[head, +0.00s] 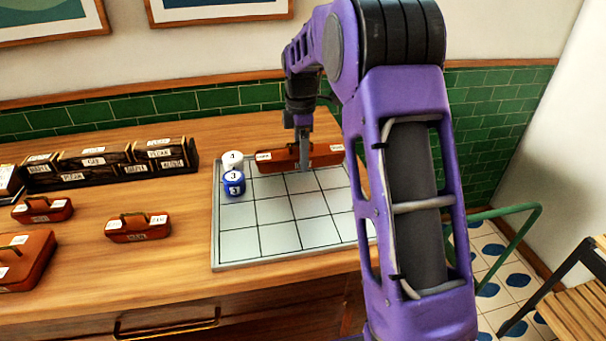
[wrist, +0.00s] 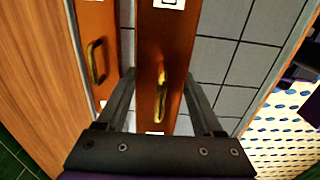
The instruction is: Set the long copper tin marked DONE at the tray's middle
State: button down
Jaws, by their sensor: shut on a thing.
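My gripper (head: 304,160) is shut on a long copper tin (head: 286,163) over the back part of the gridded tray (head: 215,240). In the wrist view the tin (wrist: 150,40) runs lengthwise between the two fingers (wrist: 160,95), its brass handle between them. Its pale labels are too small to read, so I cannot confirm DONE. A second copper tin with a handle (wrist: 93,25) lies alongside it to the left in the wrist view, apart by a narrow gap. I cannot tell whether the held tin touches the tray. The tray's middle cells are bare.
A blue canister marked 3 (head: 234,184) and a white one marked 4 (head: 232,160) stand at the tray's back left. Small copper tins (head: 138,228) (head: 42,210), a larger copper tin (head: 22,262) and dark labelled boxes (head: 110,163) occupy the counter's left.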

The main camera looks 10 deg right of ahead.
aim_at(302, 182)
jog(key=shift+f+b, duration=0.35)
jog(key=shift+f, duration=2.25)
jog(key=shift+f, duration=0.15)
jog(key=shift+c, duration=0.2)
grip_release()
notch_tip(302, 182, up, 12)
jog(key=shift+r+p, duration=0.15)
jog(key=shift+p, duration=0.7)
